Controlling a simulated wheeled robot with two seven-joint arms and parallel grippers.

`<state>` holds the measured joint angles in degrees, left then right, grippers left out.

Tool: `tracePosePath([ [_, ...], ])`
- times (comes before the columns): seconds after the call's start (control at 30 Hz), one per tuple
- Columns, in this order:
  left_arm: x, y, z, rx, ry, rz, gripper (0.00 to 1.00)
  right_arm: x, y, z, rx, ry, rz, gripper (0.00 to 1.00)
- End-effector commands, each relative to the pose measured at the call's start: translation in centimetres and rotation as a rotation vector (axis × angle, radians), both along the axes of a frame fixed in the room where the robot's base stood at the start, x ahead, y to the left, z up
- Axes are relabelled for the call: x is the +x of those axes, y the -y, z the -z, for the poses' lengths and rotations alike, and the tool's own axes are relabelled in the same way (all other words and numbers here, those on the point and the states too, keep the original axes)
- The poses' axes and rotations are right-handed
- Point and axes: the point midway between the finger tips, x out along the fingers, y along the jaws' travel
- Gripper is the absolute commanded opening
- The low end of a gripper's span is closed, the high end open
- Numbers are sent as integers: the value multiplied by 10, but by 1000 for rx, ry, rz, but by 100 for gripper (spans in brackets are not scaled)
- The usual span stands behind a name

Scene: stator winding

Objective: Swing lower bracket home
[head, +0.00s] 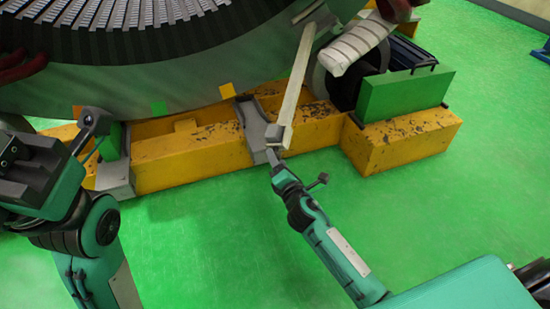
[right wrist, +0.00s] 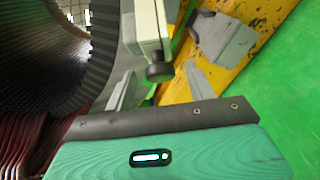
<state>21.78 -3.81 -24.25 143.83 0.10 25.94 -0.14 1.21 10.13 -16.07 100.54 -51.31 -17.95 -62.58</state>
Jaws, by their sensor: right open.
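The lower bracket (head: 292,92) is a long pale bar. It slants down from the stator's rim across the yellow base, and its low end is just beyond my right gripper (head: 275,163). In the right wrist view the bar (right wrist: 147,25) ends in a black knob (right wrist: 159,72). My right gripper is open, with one finger on each side of the knob in that picture. I cannot tell if either touches it. My left gripper (head: 22,160) is at the left edge, away from the bracket. Its fingers do not show clearly.
The large stator (head: 170,70) fills the top left above the yellow base (head: 190,152). A grey block (head: 252,128) is fixed to the base beside the bracket's low end. A green box (head: 405,97) stands at right. The green floor (head: 210,235) in front is clear.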

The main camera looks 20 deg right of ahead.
Motion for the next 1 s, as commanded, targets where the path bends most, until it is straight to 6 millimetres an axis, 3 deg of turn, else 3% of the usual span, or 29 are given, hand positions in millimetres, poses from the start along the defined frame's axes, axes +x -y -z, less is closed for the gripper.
tracePosePath([
  [0.2,-1,-2,-2,-13,7,3,36,23,-1,1,-1,1,-1,55],
  [0.6,-3,-4,-6,-21,16,4,36,29,-1,0,-1,0,0,55],
  [0.67,-3,-4,-6,-21,16,5,36,29,-1,0,-1,0,0,48],
  [0.9,-3,-3,-5,-20,14,6,36,29,-1,0,0,0,0,0],
  [1.0,-3,-3,-5,-18,15,5,36,29,-1,0,-1,0,0,0],
])
